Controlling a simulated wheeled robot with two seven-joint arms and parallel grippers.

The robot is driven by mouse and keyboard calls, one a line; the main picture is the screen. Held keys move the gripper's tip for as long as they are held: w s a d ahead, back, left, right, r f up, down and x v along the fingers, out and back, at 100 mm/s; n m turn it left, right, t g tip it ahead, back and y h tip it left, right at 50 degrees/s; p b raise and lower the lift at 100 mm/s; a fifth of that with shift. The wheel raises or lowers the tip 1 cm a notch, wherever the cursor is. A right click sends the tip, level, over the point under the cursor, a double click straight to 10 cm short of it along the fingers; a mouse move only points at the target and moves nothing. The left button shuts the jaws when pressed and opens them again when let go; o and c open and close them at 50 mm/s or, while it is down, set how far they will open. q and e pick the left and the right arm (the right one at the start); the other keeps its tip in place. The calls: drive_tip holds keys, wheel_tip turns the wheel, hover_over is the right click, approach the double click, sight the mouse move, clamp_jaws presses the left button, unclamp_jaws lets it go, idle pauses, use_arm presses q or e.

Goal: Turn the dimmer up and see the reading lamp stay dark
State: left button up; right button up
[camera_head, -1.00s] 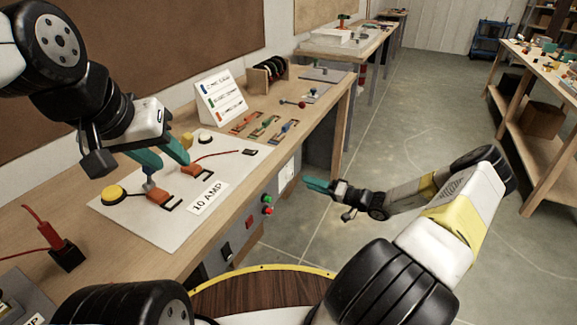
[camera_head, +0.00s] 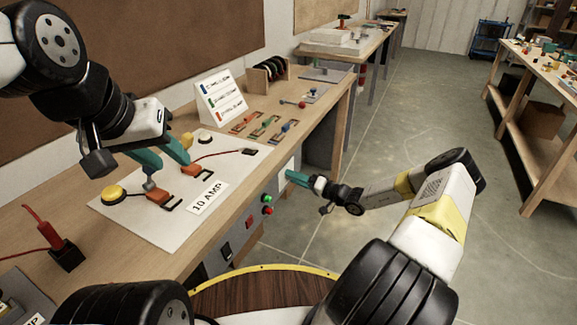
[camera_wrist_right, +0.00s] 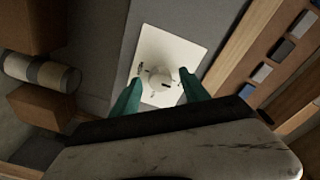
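A white plate with a round white knob, which looks like the dimmer (camera_wrist_right: 187,83), shows in the right wrist view between the fingertips. My right gripper (camera_wrist_right: 160,92) is open, with its teal fingers on either side of the knob; contact cannot be told. In the head view the right gripper (camera_head: 297,178) is at the bench's front panel, by the white plate (camera_head: 288,160). My left gripper (camera_head: 165,170) is over the white 10 AMP board (camera_head: 172,228), its teal fingers apart, near two orange blocks (camera_head: 160,196). I cannot make out a reading lamp.
A yellow dome (camera_head: 114,194) sits on the board. Green and red buttons (camera_head: 267,204) and a dark switch (camera_head: 225,251) are on the front panel. A white label stand (camera_head: 221,97) and several coloured levers (camera_head: 263,127) stand farther back.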

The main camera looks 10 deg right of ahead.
clamp_jaws()
drive_tip(key=shift+m, duration=0.3)
drive_tip(key=m+g, duration=0.1)
drive_tip(key=m, duration=1)
drive_tip(key=m+g+y, duration=0.1)
drive_tip(key=m, duration=1)
drive_tip(key=m+g+y, duration=0.1)
drive_tip(key=m, duration=0.9)
drive_tip(key=shift+w+d+m, duration=0.25)
drive_tip(key=shift+m, duration=0.45)
